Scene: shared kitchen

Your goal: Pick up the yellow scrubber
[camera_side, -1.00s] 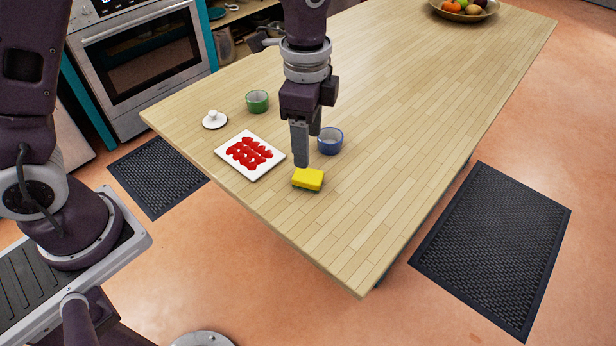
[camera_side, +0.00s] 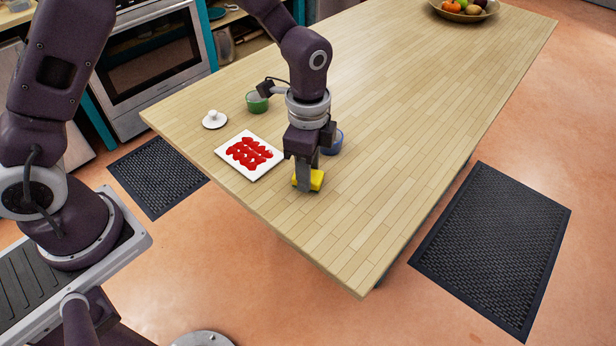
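The yellow scrubber (camera_side: 317,179) lies on the wooden table near its front edge. My gripper (camera_side: 307,182) points down with its fingers at the scrubber's height. One finger stands in front of the scrubber and hides part of it. The far finger is mostly hidden, so I cannot tell whether the fingers are open around it or touch it.
A white tray (camera_side: 227,154) with red pieces lies to the left. A blue cup (camera_side: 337,144) stands just behind my gripper, partly hidden. A green cup (camera_side: 256,104) and a white lid (camera_side: 214,121) are farther back. A fruit bowl (camera_side: 464,14) is at the far end. The table's right side is clear.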

